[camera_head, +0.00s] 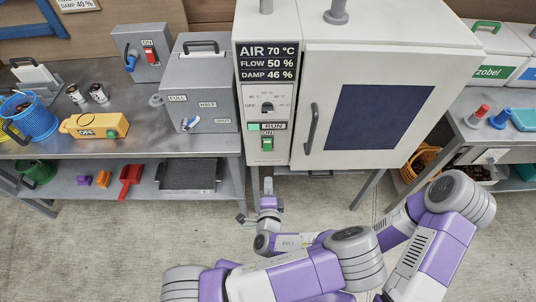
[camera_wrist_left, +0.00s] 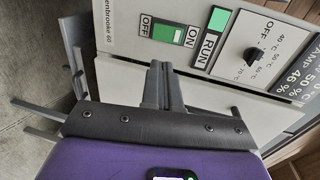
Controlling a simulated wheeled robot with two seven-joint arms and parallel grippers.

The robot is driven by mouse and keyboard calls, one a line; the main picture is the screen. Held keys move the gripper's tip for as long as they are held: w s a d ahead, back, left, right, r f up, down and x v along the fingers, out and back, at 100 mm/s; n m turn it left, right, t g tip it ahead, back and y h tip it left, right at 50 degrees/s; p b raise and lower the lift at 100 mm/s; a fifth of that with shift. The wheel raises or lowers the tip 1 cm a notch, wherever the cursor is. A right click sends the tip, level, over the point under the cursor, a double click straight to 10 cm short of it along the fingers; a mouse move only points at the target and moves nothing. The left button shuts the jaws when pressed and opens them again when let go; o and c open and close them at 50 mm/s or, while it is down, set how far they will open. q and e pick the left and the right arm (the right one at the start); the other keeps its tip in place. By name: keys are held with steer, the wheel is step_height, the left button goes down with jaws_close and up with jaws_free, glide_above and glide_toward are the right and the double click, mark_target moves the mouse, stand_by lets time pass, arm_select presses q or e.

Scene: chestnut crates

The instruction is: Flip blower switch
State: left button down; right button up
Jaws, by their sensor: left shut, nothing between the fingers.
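The white drying cabinet (camera_head: 388,75) has a control panel at its left. Low on the panel is a green switch (camera_head: 267,144) marked ON above it. In the left wrist view the green switch (camera_wrist_left: 176,33) sits between the OFF and ON labels, and a green RUN lamp (camera_wrist_left: 218,19) is lit beside it. My left gripper (camera_head: 268,181) is below the panel in the head view. In the left wrist view its fingers (camera_wrist_left: 158,66) are shut and empty, pointing at the panel just short of the switch; I cannot tell the exact gap. My right gripper is not in view.
A knob (camera_head: 267,106) sits above the switch, and the cabinet door has a long handle (camera_head: 311,128). Left, the metal bench (camera_head: 190,143) holds a grey box with a red switch (camera_head: 149,54), a lever box (camera_head: 199,85) and a yellow tool (camera_head: 95,126). Floor in front is clear.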

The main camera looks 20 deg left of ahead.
mark_target(267, 149)
arm_select(q)
steer(key=shift+w, duration=0.1)
steer(key=b+x, duration=0.1)
steer(key=x, duration=1.2)
steer(key=shift+w+a+f+b, duration=0.15)
steer(key=shift+w+b, duration=0.2)
steer(key=shift+b, duration=0.05)
